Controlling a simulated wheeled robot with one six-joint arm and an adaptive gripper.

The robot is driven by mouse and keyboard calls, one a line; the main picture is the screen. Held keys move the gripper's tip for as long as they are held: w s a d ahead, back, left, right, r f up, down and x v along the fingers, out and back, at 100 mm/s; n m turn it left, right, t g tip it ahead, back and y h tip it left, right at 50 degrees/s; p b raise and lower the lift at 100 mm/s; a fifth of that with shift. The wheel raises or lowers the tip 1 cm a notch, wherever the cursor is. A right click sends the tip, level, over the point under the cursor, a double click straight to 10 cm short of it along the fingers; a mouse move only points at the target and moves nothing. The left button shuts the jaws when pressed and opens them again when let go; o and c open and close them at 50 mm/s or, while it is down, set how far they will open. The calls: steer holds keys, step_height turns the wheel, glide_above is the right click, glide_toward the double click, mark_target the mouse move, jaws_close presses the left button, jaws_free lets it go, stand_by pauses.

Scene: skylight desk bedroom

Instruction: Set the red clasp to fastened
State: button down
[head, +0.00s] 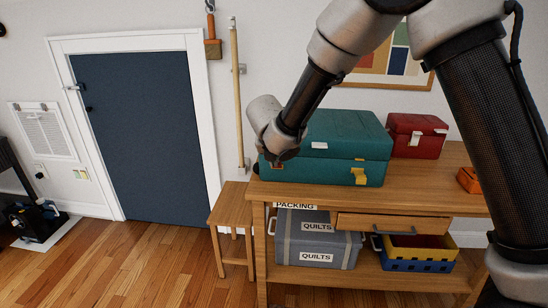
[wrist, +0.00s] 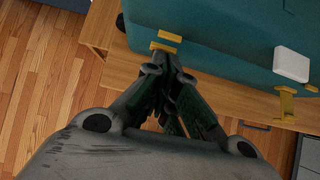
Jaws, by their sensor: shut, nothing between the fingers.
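A teal case (head: 335,135) lies closed on the wooden desk, with a white label on its lid. A yellow clasp (head: 358,176) shows at the right of its front. In the wrist view there are two yellow clasps, a left one (wrist: 167,41) and a right one (wrist: 286,103). A dark red case (head: 415,137) with whitish fittings stands behind to the right. In the head view my wrist partly hides the case's left end.
The desk (head: 425,185) has free room right of the teal case, up to an orange object (head: 469,180). A stool (head: 232,205) stands at its left. A drawer (head: 395,224) sits below the top, above a grey box (head: 318,245) and a blue-yellow crate (head: 415,268).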

steer(key=shift+r, duration=0.15)
steer(key=shift+r, duration=0.65)
